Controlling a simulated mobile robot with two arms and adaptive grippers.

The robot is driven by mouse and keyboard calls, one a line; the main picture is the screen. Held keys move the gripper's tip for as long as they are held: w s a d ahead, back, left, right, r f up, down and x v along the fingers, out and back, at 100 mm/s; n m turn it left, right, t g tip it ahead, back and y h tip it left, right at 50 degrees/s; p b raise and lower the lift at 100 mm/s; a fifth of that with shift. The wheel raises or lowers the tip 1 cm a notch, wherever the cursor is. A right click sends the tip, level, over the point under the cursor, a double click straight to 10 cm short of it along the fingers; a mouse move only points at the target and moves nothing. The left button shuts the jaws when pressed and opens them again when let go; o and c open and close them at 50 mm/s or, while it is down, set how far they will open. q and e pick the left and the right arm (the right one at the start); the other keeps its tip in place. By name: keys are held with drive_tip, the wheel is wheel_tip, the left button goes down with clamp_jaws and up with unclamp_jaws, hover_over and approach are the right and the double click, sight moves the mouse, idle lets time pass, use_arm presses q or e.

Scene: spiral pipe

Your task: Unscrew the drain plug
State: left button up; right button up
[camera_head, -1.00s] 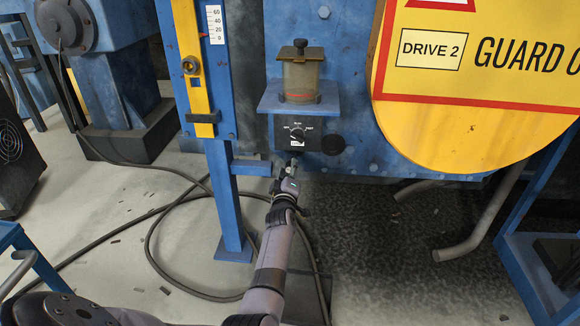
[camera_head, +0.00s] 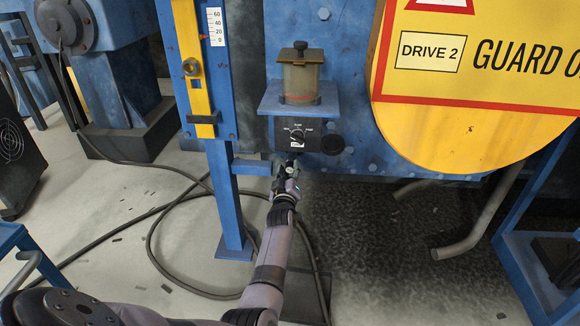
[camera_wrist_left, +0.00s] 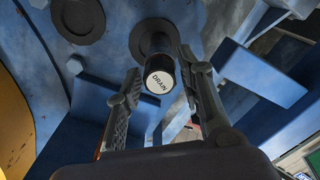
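The drain plug (camera_wrist_left: 158,78) is a dark round cylinder with a white end face marked DRAIN, in the left wrist view. It sticks out from a round dark flange (camera_wrist_left: 153,38) on the blue machine. My left gripper (camera_wrist_left: 159,64) is open, with one finger on each side of the plug; I cannot tell whether either finger touches it. In the head view my left gripper (camera_head: 288,172) is below the black selector panel, and it and the wrist largely hide the plug there. My right gripper is not in view.
A selector panel (camera_head: 297,136) and a dark round cap (camera_head: 332,144) sit just above the gripper. A blue shelf (camera_head: 275,97) holds a reservoir (camera_head: 300,76). A blue post (camera_head: 227,195) stands left of my arm, and a yellow guard (camera_head: 470,125) is at right. Cables lie below.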

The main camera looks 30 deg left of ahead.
use_arm(q)
drive_tip(key=shift+m, duration=0.5)
drive_tip(key=m, duration=0.3)
drive_tip(key=shift+p, duration=0.35)
drive_tip(key=m, duration=0.2)
drive_tip(key=shift+m, duration=0.8)
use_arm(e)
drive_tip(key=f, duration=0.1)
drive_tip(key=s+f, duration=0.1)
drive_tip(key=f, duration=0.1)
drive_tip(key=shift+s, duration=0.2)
